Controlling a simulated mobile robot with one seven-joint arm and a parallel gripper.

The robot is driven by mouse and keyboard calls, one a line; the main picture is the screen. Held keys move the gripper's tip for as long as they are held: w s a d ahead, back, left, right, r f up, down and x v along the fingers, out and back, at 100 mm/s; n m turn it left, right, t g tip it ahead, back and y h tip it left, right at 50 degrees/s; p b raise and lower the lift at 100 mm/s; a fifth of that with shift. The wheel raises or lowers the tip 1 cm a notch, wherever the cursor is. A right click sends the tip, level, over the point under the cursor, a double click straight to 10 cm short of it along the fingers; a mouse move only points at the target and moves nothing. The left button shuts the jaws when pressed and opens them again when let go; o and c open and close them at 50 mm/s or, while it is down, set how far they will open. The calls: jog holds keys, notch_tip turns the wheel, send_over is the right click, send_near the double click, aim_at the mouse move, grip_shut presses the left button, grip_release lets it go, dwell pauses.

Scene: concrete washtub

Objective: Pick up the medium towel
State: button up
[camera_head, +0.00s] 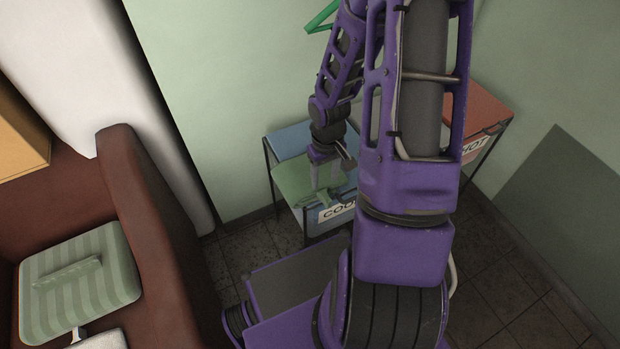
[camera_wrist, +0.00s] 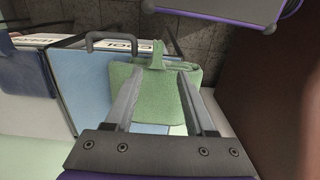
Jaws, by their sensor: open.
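A folded green towel (camera_head: 292,180) lies on top of the blue bin section labelled COOL. In the wrist view the towel (camera_wrist: 152,97) has a small raised fold at its far edge. My gripper (camera_head: 331,178) is above the towel in the head view, pointing down. In the wrist view my gripper (camera_wrist: 158,82) is open, its two fingers spread over the towel with green cloth showing between them. Nothing is held. I cannot tell whether the fingertips touch the cloth, and my arm hides part of the bin.
The blue bin (camera_head: 288,139) has a dark frame and a grey handle (camera_wrist: 111,40). A red bin section labelled HOT (camera_head: 488,108) stands to the right. A green wall is behind the bins.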

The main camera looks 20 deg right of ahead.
aim_at(326, 194)
jog(key=f, duration=0.3)
jog(key=f+b, duration=0.1)
jog(key=f, duration=0.2)
jog(key=f+b, duration=0.1)
jog(key=f, duration=0.2)
jog(key=shift+d+f, duration=0.2)
jog(key=shift+d, duration=0.05)
grip_shut()
